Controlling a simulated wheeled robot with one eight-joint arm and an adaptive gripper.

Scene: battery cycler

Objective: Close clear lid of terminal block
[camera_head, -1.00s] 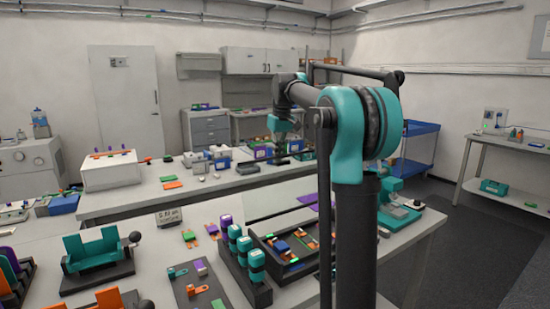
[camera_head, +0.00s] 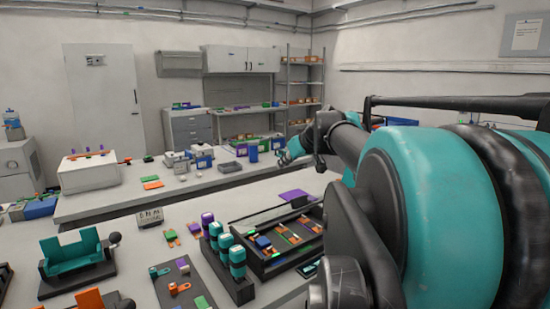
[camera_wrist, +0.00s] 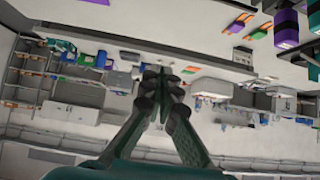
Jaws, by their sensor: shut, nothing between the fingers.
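The terminal block (camera_head: 258,268) is a black open tray on the near bench, with small orange, blue and green parts inside. Its clear lid (camera_head: 268,213) appears raised along the tray's back edge; it is hard to make out against the bench. My gripper (camera_head: 284,159) is beyond and above the block, over the far bench in the head view, and does not touch the lid. In the wrist view my gripper (camera_wrist: 160,82) has its fingers together and empty, pointing across the room. The block and lid cannot be made out in the wrist view.
A black rack (camera_head: 240,290) of teal and purple cylinders stands just left of the block. A teal cradle (camera_head: 75,255) stands farther left, and a small sign (camera_head: 150,217) behind. A purple piece (camera_head: 294,195) lies behind the block. My arm covers the right side.

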